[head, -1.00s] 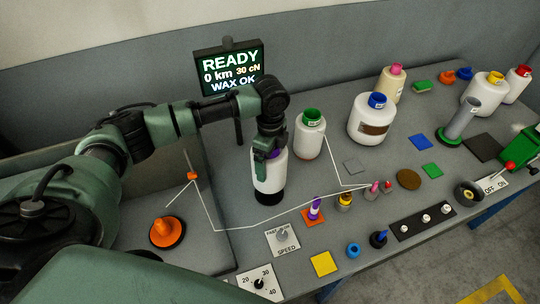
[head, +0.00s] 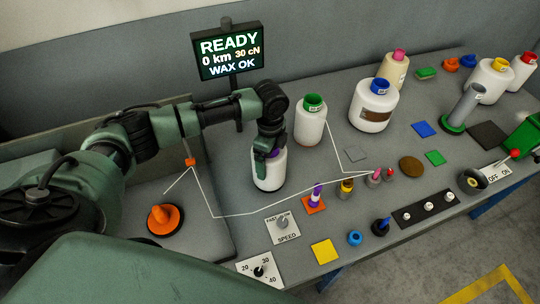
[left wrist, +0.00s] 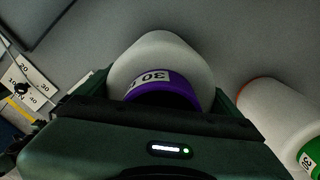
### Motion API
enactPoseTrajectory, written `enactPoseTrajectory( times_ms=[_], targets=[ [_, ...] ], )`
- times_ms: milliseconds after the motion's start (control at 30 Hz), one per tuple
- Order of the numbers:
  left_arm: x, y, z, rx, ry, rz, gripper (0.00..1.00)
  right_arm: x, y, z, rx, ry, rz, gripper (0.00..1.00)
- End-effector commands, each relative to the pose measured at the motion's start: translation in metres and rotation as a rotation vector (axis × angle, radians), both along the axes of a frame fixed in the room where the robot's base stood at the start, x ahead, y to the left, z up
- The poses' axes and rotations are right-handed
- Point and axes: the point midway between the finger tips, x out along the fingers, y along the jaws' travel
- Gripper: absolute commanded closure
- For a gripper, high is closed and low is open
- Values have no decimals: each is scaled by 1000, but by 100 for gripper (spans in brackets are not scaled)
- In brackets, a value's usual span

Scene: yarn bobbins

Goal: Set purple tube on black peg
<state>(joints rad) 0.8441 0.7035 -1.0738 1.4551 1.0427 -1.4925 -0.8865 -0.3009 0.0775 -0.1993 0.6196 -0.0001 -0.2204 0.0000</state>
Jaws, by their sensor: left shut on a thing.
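The purple tube (head: 273,153) is the top of a white yarn bobbin (head: 268,173) left of the table's middle. In the left wrist view the purple tube (left wrist: 172,83) carries a label reading 30, and the white yarn body (left wrist: 160,52) shows beyond it. My left gripper (head: 267,146) points down and is shut on the bobbin at its purple top. The bobbin is upright, its lower end close to the table. The black peg is hidden under or inside the bobbin; whether the bobbin rests fully down cannot be told. My right gripper is not in view.
A green-topped bobbin (head: 311,120) stands to the right, with a blue-topped one (head: 374,105) beyond. A thin white thread (head: 240,216) runs in front of the held bobbin.

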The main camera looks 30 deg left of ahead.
Motion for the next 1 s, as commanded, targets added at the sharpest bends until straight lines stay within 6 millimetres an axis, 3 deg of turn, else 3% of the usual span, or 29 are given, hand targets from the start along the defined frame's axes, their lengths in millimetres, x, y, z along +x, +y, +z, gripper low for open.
enactPoseTrajectory(
  times_ms=[867,900,1000],
  targets=[
    [1,0,-7,-1,-1,0,69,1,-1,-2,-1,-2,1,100],
    [1,0,-8,-1,-1,0,2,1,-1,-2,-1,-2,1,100],
    [1,0,-7,-1,-1,0,0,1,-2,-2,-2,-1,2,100]
  ],
)
